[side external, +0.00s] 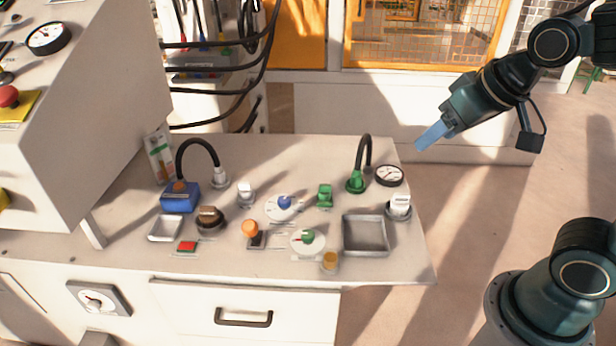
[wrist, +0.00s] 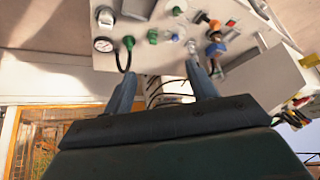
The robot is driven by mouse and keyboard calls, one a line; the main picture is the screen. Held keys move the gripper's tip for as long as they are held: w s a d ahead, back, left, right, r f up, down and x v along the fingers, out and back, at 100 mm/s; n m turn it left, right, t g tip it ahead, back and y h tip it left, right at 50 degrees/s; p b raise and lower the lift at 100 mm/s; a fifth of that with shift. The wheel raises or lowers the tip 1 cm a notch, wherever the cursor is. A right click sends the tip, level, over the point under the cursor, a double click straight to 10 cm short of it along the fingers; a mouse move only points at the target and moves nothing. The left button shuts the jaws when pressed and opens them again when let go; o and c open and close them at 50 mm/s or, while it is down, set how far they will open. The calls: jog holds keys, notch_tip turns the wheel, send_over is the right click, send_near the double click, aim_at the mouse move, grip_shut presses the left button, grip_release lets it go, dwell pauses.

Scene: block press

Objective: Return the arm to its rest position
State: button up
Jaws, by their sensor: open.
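My gripper (side external: 424,138) is in the air above and beyond the far right corner of the work table, pointing down and to the left in the side view. Its blue fingers overlap each other there. In the wrist view, the two fingers of my gripper (wrist: 165,82) stand apart with nothing held between them. The gripper touches nothing on the table.
The white table (side external: 290,158) carries several knobs, switches and trays. A green plug (side external: 356,182) with a black cable and a round gauge (side external: 389,175) stand nearest my gripper. A white cabinet (side external: 100,110) rises at the left. Open floor (side external: 460,220) lies right of the table.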

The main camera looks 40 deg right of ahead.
jog(key=s+n+g, duration=0.1)
jog(key=s, duration=0.6)
jog(key=shift+s+a+r+n+y, duration=0.2)
jog(key=shift+s+a+n+y, duration=0.1)
jog(key=shift+a+n, duration=0.15)
